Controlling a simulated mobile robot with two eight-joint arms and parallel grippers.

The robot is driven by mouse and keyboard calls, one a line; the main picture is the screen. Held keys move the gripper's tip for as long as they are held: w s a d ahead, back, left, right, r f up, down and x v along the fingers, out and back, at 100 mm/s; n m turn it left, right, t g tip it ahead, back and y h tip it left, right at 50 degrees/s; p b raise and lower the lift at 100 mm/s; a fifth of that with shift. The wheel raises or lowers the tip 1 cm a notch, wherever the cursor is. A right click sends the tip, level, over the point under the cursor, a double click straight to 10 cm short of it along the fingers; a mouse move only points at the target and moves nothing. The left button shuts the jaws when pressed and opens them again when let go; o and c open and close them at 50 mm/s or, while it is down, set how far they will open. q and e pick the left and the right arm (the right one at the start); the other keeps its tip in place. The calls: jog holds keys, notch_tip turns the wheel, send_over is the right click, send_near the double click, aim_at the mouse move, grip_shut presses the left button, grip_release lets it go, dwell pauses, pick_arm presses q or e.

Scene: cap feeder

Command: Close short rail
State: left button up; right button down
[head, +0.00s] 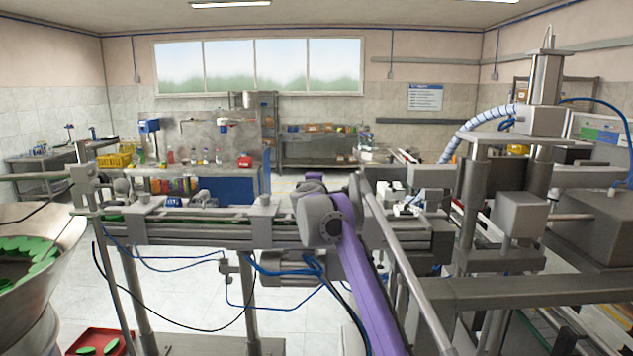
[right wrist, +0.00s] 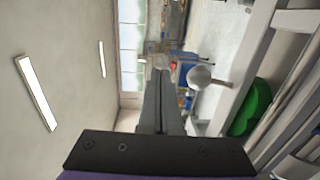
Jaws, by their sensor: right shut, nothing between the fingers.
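The grey feeder rail (head: 190,232) runs across the middle of the head view, with green caps (head: 235,217) in its channel. I cannot tell which part is the short rail or how far it is open. A round grey knob (head: 263,200) stands on the rail's clamp block. My purple right arm reaches up to the rail in the head view and hides part of it; its gripper cannot be made out there. In the right wrist view my right gripper (right wrist: 161,68) is shut and empty. A round grey knob (right wrist: 200,77) on a rod is beside its fingertips. My left gripper is not in view.
A green cap (right wrist: 250,108) lies by the pale rails in the right wrist view. A metal bowl (head: 62,225) with green caps stands at the left, above a red tray (head: 75,338). The capping machine (head: 525,185) crowds the right side. Blue hoses hang below the rail.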

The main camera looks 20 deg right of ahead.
dwell(0.4)
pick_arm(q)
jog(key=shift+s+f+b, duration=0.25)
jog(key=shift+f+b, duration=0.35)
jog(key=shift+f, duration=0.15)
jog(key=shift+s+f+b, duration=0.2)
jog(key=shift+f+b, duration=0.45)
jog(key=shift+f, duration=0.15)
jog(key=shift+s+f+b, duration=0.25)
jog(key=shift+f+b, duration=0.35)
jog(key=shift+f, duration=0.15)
pick_arm(e)
jog(key=v, duration=1.1)
jog(key=s+a+f+m+g+y+p, duration=0.1)
jog(key=s+a+f+y, duration=0.45)
jog(key=a+f, duration=0.2)
jog(key=s+a+f+m+y, duration=0.1)
jog(key=s+a+f+y, duration=0.5)
jog(key=f, duration=0.3)
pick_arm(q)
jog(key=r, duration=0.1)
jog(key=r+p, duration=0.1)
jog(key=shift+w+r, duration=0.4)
pick_arm(e)
jog(key=s+f+m+g+h, duration=0.3)
jog(key=s+f+m+g, duration=0.5)
jog(key=s+f, duration=2)
jog(key=shift+d+f+m+g, duration=0.25)
jog(key=shift+f+m+g, duration=0.15)
jog(key=shift+f+m, duration=0.6)
